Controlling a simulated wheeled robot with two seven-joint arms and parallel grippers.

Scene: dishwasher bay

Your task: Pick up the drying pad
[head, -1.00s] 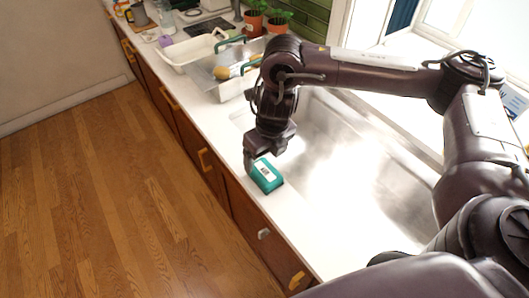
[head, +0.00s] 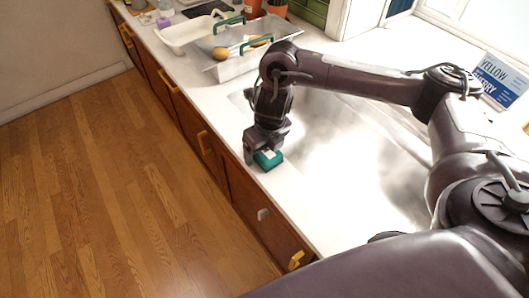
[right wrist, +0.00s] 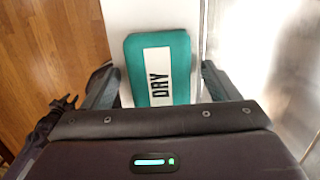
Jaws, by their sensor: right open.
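The drying pad (head: 268,161) is a small teal block with a white label. It lies on the white counter near its front edge, beside the sink. In the right wrist view the pad (right wrist: 182,68) shows the word DRY on its label. My right gripper (head: 260,155) is just above the pad and hides part of it in the head view. In the right wrist view its two fingers (right wrist: 160,88) stand apart, one on each side of the pad, with a gap on both sides. My left gripper is not in view.
The metal sink (head: 350,150) lies right of the pad. A blue and white sign (head: 497,80) stands at the right. Counter in front is clear.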

